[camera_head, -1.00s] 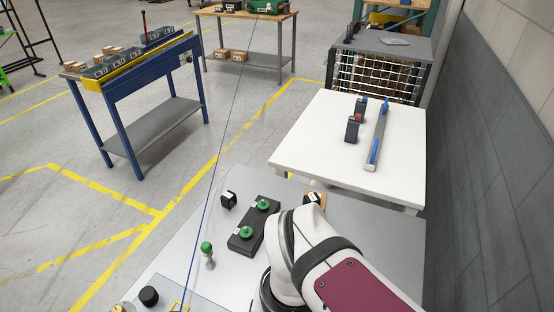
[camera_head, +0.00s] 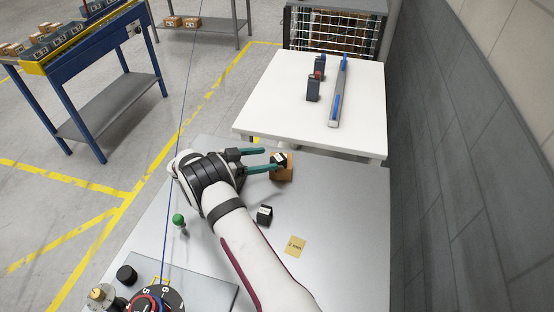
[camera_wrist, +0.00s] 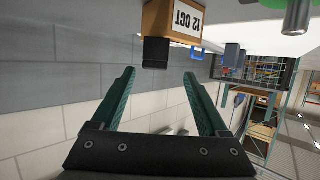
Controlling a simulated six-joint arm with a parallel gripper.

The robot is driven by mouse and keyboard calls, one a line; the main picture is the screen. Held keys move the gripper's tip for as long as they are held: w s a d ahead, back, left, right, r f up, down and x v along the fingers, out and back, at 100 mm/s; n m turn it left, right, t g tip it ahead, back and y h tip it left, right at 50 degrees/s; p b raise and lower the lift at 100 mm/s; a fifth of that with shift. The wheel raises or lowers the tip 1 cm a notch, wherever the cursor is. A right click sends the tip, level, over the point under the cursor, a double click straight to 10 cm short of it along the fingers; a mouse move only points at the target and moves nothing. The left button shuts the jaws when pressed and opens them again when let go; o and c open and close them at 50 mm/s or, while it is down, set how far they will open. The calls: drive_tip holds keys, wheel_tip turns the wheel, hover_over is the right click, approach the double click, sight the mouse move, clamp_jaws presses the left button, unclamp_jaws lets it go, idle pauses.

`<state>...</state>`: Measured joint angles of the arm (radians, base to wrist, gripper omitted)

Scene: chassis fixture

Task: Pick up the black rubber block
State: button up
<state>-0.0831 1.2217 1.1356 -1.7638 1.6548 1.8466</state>
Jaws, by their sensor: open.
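A small black block (camera_head: 281,158) with a white mark sits on top of a brown cardboard box (camera_head: 281,174) on the grey table. In the wrist view, which looks upside down, the black block (camera_wrist: 156,53) shows against the box (camera_wrist: 173,20) labelled "12 OCT". My gripper (camera_head: 270,159) has its two teal fingers spread and empty, pointing right at the block. In the wrist view my gripper (camera_wrist: 160,74) has the block just past and between its fingertips, with no clear contact. A second black block (camera_head: 265,215) with a white label stands on the table beside my forearm.
A green-topped peg (camera_head: 179,221), a black round knob (camera_head: 126,275) and a dial (camera_head: 155,301) are at the left and front. A tan card (camera_head: 295,246) lies on the table. A white table (camera_head: 270,120) stands behind. The grey table's right side is clear.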

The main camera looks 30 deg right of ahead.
sight(285, 157)
drive_tip(key=x, duration=0.8)
drive_tip(key=shift+s+d, duration=0.25)
drive_tip(key=shift+s, duration=0.15)
clamp_jaws()
